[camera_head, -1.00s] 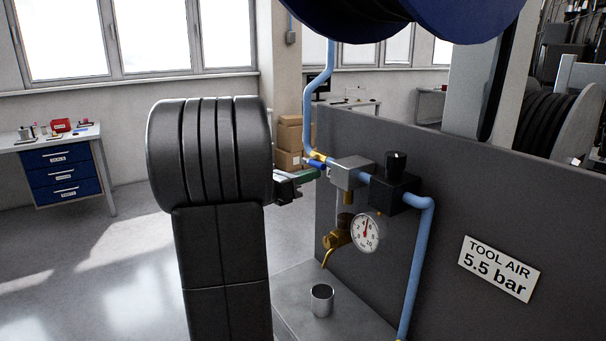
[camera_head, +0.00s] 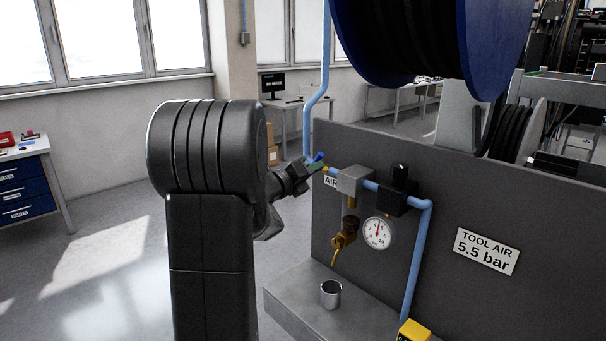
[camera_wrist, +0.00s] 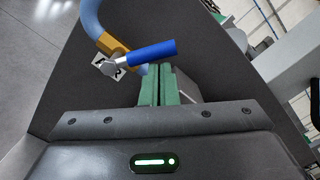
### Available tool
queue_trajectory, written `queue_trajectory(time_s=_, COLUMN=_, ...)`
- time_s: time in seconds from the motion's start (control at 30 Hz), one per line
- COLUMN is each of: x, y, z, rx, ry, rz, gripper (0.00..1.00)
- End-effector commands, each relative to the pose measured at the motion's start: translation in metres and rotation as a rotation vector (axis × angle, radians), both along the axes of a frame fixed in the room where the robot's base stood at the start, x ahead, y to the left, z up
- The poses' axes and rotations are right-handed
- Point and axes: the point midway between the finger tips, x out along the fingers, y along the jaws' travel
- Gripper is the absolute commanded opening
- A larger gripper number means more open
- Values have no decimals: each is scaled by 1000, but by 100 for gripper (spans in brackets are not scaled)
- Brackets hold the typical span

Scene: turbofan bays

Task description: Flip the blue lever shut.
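The blue lever (camera_head: 319,158) sits on a brass valve in the light blue air pipe, at the left end of the grey panel. In the wrist view the blue lever (camera_wrist: 150,52) sticks out to the right from its silver pivot, beside the brass valve (camera_wrist: 113,46). My gripper (camera_head: 316,168) is at the valve, close to the lever. In the wrist view my gripper (camera_wrist: 158,72) has its green fingers together with nothing seen between them. The fingertips lie just below the lever in that picture and hide part of the pipe. I cannot tell whether they touch it.
Right of the valve are a grey block (camera_head: 355,180), a black regulator (camera_head: 399,190) and a pressure gauge (camera_head: 378,233). A metal cup (camera_head: 331,293) stands on the ledge below. A blue hose reel (camera_head: 435,40) hangs above. Open floor lies to the left.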

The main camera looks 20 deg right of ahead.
Motion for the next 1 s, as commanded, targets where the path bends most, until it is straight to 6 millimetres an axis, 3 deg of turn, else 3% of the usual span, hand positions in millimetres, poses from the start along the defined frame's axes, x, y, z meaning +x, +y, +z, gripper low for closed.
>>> queue_trajectory(time_s=0.5, x=17, y=5, z=17, rx=0, ry=-4, rz=0, gripper=0)
queue_trajectory(time_s=1.0, x=24, y=8, z=20, rx=1, ry=-4, rz=1, gripper=0)
